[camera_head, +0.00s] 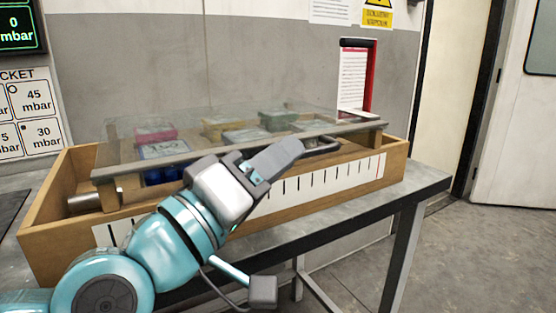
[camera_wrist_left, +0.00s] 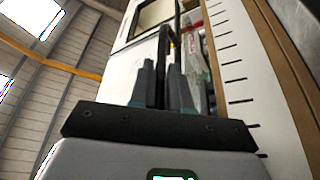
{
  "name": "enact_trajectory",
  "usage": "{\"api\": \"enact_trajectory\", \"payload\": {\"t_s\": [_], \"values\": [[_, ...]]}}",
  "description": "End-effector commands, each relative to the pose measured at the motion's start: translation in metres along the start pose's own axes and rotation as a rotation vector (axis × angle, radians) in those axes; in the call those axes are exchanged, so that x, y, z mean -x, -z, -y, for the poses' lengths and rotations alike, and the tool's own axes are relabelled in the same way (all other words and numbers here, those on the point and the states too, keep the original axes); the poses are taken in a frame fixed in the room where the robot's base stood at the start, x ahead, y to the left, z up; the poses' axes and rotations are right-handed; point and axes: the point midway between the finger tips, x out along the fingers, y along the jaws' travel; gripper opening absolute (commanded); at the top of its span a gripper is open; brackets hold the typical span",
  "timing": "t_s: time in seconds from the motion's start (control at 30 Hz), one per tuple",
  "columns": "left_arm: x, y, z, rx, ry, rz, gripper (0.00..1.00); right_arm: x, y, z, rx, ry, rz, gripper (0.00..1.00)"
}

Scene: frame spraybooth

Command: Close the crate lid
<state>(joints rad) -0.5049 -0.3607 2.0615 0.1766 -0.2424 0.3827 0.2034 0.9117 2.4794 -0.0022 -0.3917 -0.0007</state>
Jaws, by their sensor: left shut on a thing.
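The wooden crate (camera_head: 60,245) stands on the grey table, with a ruled white strip along its front wall. Its clear lid (camera_head: 215,115) has a dark front edge and lies over the colored boxes inside, above the front wall's rim. I cannot tell whether the lid is fully seated. A dark handle (camera_head: 325,146) sits at the lid's front edge, right of the middle. My left gripper (camera_head: 300,150) is shut on the handle; its fingers also show in the left wrist view (camera_wrist_left: 160,85), with a dark bar between them. My right gripper is in neither view.
A metal cylinder (camera_head: 88,203) lies in the crate's left end. The table (camera_head: 335,220) ends just in front of the crate. A red-framed panel (camera_head: 372,75) stands behind its right end. Open floor (camera_head: 480,250) lies to the right.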

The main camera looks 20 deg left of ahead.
Motion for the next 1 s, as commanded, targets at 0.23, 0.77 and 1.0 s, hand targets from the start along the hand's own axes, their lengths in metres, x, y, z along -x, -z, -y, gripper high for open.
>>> {"api": "enact_trajectory", "payload": {"t_s": [0.23,0.77,1.0], "values": [[0.001,-0.005,0.006,0.001,0.013,0.016,0.20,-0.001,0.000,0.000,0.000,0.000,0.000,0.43],[0.003,-0.003,0.003,0.000,0.006,0.010,0.38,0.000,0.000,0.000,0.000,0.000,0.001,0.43],[0.043,0.001,0.000,0.002,0.004,0.006,0.38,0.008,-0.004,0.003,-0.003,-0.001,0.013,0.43]]}}
